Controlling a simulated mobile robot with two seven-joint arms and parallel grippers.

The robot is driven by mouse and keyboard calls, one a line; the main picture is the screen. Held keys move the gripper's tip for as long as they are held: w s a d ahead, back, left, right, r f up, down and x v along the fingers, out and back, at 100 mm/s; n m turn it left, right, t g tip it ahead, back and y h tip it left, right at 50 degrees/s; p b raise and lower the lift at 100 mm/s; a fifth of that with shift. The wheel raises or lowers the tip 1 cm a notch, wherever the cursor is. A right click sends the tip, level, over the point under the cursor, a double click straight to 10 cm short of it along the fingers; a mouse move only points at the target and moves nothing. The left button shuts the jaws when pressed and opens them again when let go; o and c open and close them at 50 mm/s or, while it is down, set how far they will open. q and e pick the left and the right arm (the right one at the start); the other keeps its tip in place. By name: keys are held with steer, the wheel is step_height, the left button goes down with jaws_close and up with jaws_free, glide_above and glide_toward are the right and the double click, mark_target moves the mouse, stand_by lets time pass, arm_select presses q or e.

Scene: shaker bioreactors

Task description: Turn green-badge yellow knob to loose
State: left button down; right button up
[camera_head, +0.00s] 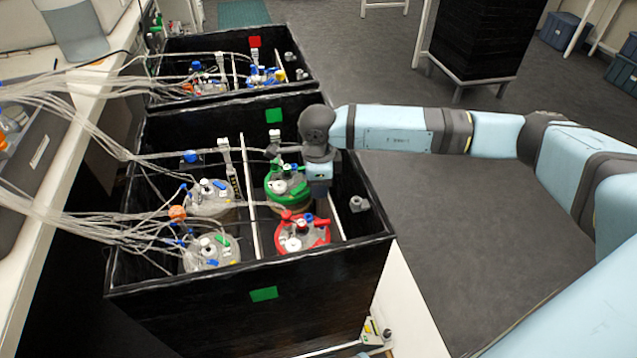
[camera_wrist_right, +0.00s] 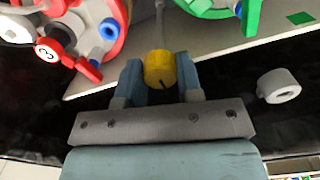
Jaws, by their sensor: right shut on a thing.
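The yellow knob (camera_wrist_right: 160,70) sits between the two fingers of my right gripper (camera_wrist_right: 158,82) in the right wrist view, and the fingers are shut on it. A dark mark shows on the knob's face. In the head view my right gripper (camera_head: 320,186) reaches down inside the near black box (camera_head: 200,305), beside the green-lidded vessel (camera_head: 275,180), and the knob is hidden there. Green badges mark this box on its front (camera_head: 263,294) and back (camera_head: 274,115). My left gripper is not in view.
A red-lidded vessel (camera_head: 318,238) stands close in front of my right gripper. Two grey-lidded vessels (camera_head: 215,195) with many tubes stand at left in the box. A white knob (camera_wrist_right: 278,86) is right of the gripper. A second box with a red badge (camera_head: 254,41) stands behind.

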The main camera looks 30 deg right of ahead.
steer(key=o, duration=0.8)
steer(key=shift+c, duration=0.2)
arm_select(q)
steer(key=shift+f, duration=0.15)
arm_select(e)
steer(key=shift+o, duration=0.9)
steer(key=shift+r, duration=0.1)
arm_select(q)
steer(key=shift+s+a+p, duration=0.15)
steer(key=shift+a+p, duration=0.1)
steer(key=shift+p, duration=0.65)
arm_select(e)
step_height(320, 180, up, 14)
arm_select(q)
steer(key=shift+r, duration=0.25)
